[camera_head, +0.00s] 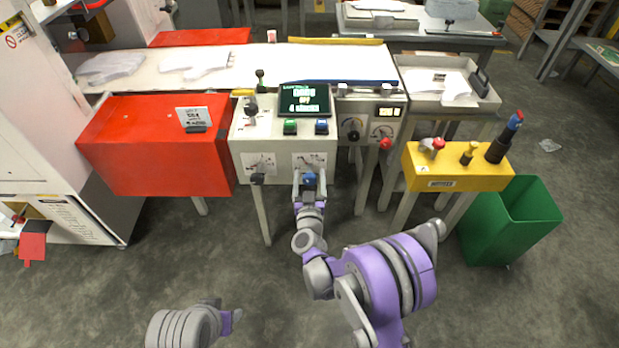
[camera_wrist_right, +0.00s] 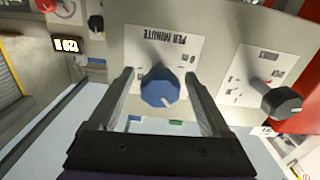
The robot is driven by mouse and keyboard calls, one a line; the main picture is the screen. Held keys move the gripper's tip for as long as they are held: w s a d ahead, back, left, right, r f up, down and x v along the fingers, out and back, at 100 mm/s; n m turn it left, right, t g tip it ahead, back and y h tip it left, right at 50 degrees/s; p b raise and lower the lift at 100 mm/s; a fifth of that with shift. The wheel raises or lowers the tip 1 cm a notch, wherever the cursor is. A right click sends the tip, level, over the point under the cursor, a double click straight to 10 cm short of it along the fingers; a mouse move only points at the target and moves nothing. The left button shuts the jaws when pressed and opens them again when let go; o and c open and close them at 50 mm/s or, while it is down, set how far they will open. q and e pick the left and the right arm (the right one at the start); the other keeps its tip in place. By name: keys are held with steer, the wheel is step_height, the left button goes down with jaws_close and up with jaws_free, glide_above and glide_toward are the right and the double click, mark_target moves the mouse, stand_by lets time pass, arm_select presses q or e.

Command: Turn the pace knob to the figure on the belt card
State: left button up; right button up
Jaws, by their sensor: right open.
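The blue knob (camera_wrist_right: 160,88) sits between the two fingers of my right gripper (camera_wrist_right: 157,76), which is open with a gap on each side of the knob. Its plate (camera_wrist_right: 185,48) reads "PER MINUTE", upside down in the wrist view. A white mark shows on the knob's lower right. In the head view the blue knob (camera_head: 310,181) is on the front of the white console, with my right gripper (camera_head: 309,184) at it. A white card (camera_head: 193,117) stands on the red box; its print is too small to read surely.
A black knob (camera_head: 257,179) sits left of the blue one and shows right in the wrist view (camera_wrist_right: 281,102). A green-lettered screen (camera_head: 304,100), buttons and a lever (camera_head: 251,105) are on the console. A yellow box (camera_head: 458,168) and green bin (camera_head: 510,222) stand right.

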steer(key=shift+c, duration=0.2)
jaws_close()
